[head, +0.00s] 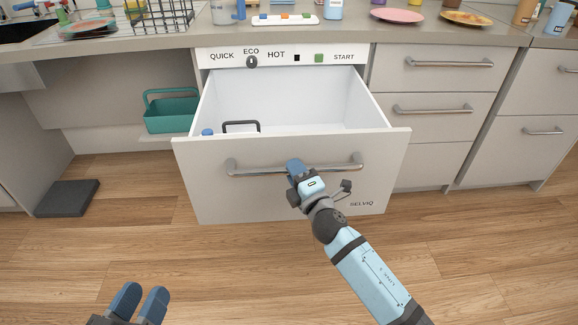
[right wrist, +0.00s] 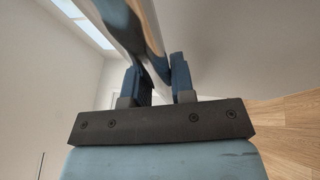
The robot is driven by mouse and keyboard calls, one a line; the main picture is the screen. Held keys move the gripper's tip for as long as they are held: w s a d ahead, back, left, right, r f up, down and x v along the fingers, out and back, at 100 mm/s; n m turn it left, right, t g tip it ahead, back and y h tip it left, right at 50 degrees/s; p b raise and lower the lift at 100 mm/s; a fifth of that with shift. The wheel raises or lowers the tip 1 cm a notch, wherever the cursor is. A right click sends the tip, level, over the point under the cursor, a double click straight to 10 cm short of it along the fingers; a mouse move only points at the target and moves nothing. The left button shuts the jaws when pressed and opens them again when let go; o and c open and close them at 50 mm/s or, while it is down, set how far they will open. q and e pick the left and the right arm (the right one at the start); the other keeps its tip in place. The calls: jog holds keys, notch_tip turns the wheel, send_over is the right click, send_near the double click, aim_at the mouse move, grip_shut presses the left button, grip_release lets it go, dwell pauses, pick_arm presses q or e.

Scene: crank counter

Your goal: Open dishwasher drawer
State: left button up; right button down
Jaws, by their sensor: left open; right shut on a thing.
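The dishwasher drawer (head: 240,195) stands pulled out from under the counter, and its white inside shows. Its metal bar handle (head: 250,169) runs across the upper front. My right gripper (head: 296,168) is shut on the handle near its middle. In the right wrist view the handle (right wrist: 138,30) passes between the two blue fingers (right wrist: 158,82). My left gripper (head: 138,300) is open and empty, low at the left over the floor, well apart from the drawer.
A panel with a dial (head: 252,61) and a green start button (head: 319,58) sits above the drawer. A teal basket (head: 172,115) is at the left, with a dark block (head: 67,198) on the floor. Closed drawers (head: 432,117) stand at the right. The floor in front is clear.

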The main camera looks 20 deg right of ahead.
pick_arm(q)
jog(key=shift+s+a+r, duration=0.1)
jog(key=shift+s+a, duration=0.15)
jog(key=shift+a, duration=0.05)
pick_arm(e)
jog(key=shift+s+a, duration=0.15)
jog(key=shift+s, duration=0.5)
pick_arm(q)
jog(key=shift+r, duration=0.1)
pick_arm(e)
jog(key=c, duration=1)
grip_release()
